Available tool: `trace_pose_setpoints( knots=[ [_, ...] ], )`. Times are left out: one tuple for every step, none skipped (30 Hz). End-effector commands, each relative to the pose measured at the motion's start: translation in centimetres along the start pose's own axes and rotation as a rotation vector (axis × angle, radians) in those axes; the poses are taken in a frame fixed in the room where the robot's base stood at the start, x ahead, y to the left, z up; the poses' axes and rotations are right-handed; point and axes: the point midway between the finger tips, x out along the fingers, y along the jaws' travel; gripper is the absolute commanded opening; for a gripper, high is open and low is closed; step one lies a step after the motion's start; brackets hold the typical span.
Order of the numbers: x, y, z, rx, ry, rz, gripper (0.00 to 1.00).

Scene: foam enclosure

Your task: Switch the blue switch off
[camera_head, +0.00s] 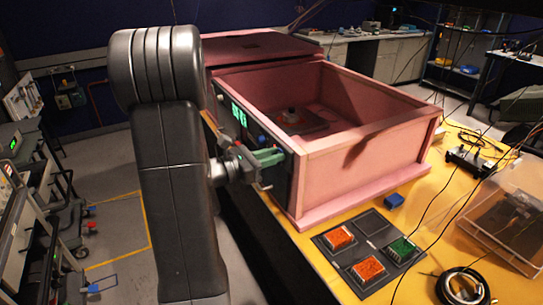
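The pink foam enclosure (360,165) stands open-topped on the yellow table. Its dark front panel (282,180) faces left and carries a lit green display (239,115). A small bluish part (262,138) shows on the panel right of the display; it may be the blue switch, but it is too small to tell its position. My gripper (270,160), with green on its fingers, is close in front of the panel, just below that part. My arm hides part of the panel. I cannot tell whether the fingers touch anything or how far apart they are.
A dark tray (372,222) holds orange and green blocks. A coiled black cable (462,287) and a clear box (505,220) lie to the right. Dark cables hang across the right side.

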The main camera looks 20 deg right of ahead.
Motion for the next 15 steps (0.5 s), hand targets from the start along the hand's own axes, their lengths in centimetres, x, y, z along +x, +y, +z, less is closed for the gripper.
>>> trace_pose_setpoints(
  knots=[
    [0.0, 0.0, 0.0, 0.000, 0.000, 0.000, 0.00],
    [0.0, 0.0, 0.0, 0.000, 0.000, 0.000, 0.00],
    [0.0, 0.0, 0.0, 0.000, -0.001, 0.000, 0.00],
    [0.0, 0.0, -0.1, 0.000, -0.003, 0.000, 0.00],
    [0.0, 0.0, -0.2, 0.000, -0.006, 0.000, 0.00],
    [0.0, 0.0, -0.3, 0.000, -0.012, 0.001, 0.00],
    [0.0, 0.0, -0.4, 0.000, -0.020, 0.001, 0.00],
    [0.0, 0.0, -0.6, 0.000, -0.028, 0.001, 0.00],
    [0.0, 0.0, -0.7, 0.000, -0.043, 0.001, 0.00],
    [0.0, 0.0, -0.8, 0.000, -0.055, 0.000, 0.00],
    [-0.1, 0.0, -0.9, 0.000, -0.068, 0.001, 0.00],
    [-0.1, 0.0, -1.0, 0.001, -0.087, 0.001, 0.00],
    [-0.1, 0.0, -1.0, 0.001, -0.100, 0.001, 0.00],
    [-0.1, 0.0, -1.1, 0.001, -0.114, 0.000, 0.00],
    [-0.1, 0.0, -1.1, 0.001, -0.133, 0.000, 0.00]
  ],
)
